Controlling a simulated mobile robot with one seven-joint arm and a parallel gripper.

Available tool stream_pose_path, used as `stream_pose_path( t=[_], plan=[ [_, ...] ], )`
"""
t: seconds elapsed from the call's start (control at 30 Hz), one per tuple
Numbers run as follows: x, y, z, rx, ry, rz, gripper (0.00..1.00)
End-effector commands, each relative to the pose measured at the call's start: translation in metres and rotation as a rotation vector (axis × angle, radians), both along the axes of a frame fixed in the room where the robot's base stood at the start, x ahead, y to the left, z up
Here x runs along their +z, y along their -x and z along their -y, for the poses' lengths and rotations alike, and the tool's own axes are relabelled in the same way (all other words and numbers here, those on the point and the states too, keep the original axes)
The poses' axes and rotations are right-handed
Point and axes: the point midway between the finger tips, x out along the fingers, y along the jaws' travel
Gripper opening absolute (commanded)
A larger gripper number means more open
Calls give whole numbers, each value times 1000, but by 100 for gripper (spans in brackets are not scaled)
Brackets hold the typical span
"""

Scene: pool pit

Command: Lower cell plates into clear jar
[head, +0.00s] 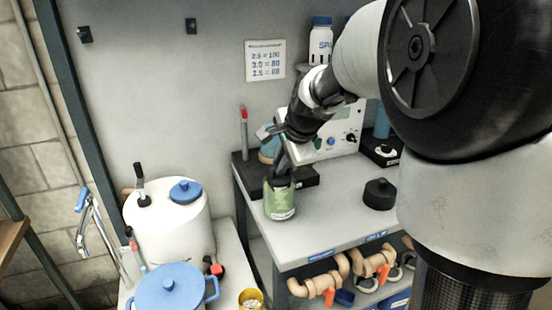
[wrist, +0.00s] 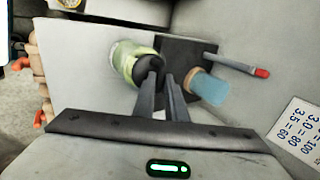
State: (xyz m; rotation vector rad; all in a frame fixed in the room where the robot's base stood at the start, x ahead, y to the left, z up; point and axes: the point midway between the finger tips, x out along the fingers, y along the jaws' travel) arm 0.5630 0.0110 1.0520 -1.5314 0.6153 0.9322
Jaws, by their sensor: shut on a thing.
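A clear jar with greenish contents and a pale label (head: 280,203) stands upright at the left end of the grey bench. It also shows in the wrist view (wrist: 126,58), just beyond my fingers. My gripper (head: 281,172) points down at the jar's mouth. In the wrist view my gripper (wrist: 170,82) is shut on a dark piece (wrist: 148,64) at the jar's mouth. I take it for the cell plates, but its shape is mostly hidden. I cannot tell how deep it sits in the jar.
A black stand (head: 305,176) with a blue-and-tan brush (wrist: 208,88) and a red-tipped stick (head: 244,125) is close behind the jar. A tester box (head: 338,133) stands behind. A black knobbed cap (head: 379,194) lies right; bench between is clear. A white tank (head: 168,222) is left, lower.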

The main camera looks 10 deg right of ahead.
Motion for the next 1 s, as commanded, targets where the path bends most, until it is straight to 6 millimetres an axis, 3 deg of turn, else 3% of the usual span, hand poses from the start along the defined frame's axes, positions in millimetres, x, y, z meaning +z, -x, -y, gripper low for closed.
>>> stream_pose_path(
  t=[0.93, 0.97, 1.0],
  plan=[
    [-5, 0, 0, -1, 0, 2, 0],
    [-5, 0, 0, -1, 0, 2, 13],
    [-5, 0, 0, -1, 0, 2, 20]
  ],
)
